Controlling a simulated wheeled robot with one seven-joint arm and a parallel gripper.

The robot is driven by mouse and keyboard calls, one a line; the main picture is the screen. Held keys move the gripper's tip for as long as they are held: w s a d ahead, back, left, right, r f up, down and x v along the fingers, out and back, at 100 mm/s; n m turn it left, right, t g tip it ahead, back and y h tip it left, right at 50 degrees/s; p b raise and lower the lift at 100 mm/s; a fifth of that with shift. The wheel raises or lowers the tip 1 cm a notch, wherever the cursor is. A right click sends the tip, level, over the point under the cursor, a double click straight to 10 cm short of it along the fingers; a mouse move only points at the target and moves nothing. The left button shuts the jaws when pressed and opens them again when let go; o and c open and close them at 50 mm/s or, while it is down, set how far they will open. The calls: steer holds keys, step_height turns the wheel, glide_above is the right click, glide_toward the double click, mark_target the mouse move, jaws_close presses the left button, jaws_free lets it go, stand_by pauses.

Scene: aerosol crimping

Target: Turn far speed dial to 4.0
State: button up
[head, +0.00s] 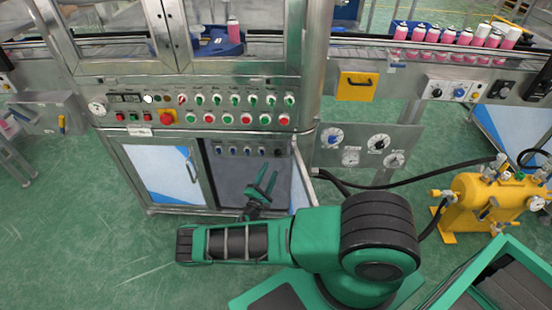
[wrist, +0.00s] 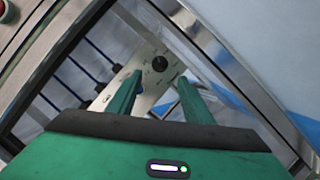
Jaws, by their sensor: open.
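My gripper (head: 269,176) is open and empty in front of the open lower cabinet in the head view. In the wrist view my gripper (wrist: 160,79) has its two green fingers apart, pointing toward a black round dial (wrist: 159,64) on a pale plate (wrist: 146,84). The dial appears between and beyond the fingertips, with a visible gap and no clear contact. Its setting is too small to read. The head view does not clearly show this dial, and I cannot tell whether it is the far speed dial.
The cabinet's open door (head: 303,178) stands right of my gripper. A side panel (head: 410,135) carries several dials. A yellow tank (head: 480,200) with hoses stands at right. Green floor is clear at left.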

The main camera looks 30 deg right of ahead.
mark_target(277, 154)
steer(key=x, duration=0.9)
steer(key=c, duration=1.1)
